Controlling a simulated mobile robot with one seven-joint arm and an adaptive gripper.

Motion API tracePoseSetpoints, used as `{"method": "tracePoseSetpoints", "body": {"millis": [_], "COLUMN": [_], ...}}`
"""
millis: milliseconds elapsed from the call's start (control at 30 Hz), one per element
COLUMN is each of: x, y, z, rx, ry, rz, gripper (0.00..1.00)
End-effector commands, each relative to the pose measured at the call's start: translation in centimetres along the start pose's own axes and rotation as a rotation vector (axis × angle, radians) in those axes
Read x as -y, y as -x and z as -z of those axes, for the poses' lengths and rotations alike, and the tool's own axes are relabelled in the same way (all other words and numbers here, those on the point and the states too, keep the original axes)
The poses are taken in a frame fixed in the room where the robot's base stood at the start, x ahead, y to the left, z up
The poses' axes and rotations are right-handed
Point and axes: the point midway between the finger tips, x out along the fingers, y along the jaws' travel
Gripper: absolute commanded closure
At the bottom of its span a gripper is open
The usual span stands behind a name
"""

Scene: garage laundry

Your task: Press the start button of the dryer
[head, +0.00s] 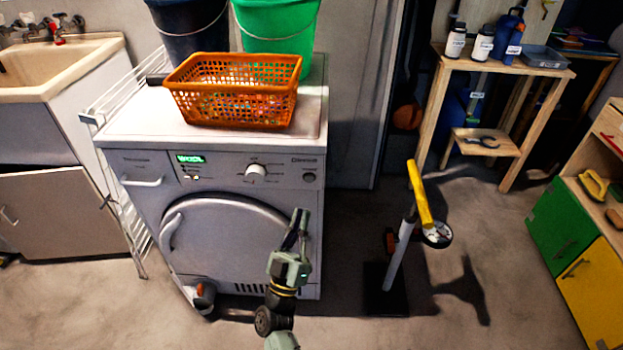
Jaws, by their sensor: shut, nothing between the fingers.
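The dryer (225,235) is a white front-loader with a round door, standing left of centre in the head view. Its control panel has a lit green display (190,158), small buttons (192,177) below it, a white knob (255,171) and a dark round button (309,177) at the right end. The labels are too small to read, so I cannot tell which one is the start button. My gripper (299,212) is shut and empty. In the picture its fingertips point up, a little below the dark round button; the gap in depth to the panel is unclear.
An orange basket (188,108), a dark bucket (190,35) and a green bucket (276,40) stand on the dryer. A white drying rack (120,215) and sink (75,60) are at left. A yellow-handled stand (398,250) is on the floor at right.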

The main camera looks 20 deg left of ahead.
Motion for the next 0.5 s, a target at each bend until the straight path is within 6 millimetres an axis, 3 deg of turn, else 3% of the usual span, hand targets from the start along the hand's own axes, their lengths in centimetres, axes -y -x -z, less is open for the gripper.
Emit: {"method": "tracePoseSetpoints", "body": {"millis": [267, 500], "x": [0.4, 1.9], "y": [-0.4, -2.4], "z": [-0.3, -1.8], "rx": [-0.003, -0.004], "ry": [-0.002, -0.003], "rz": [-0.001, -0.002], "gripper": [1.0, 1.0]}}
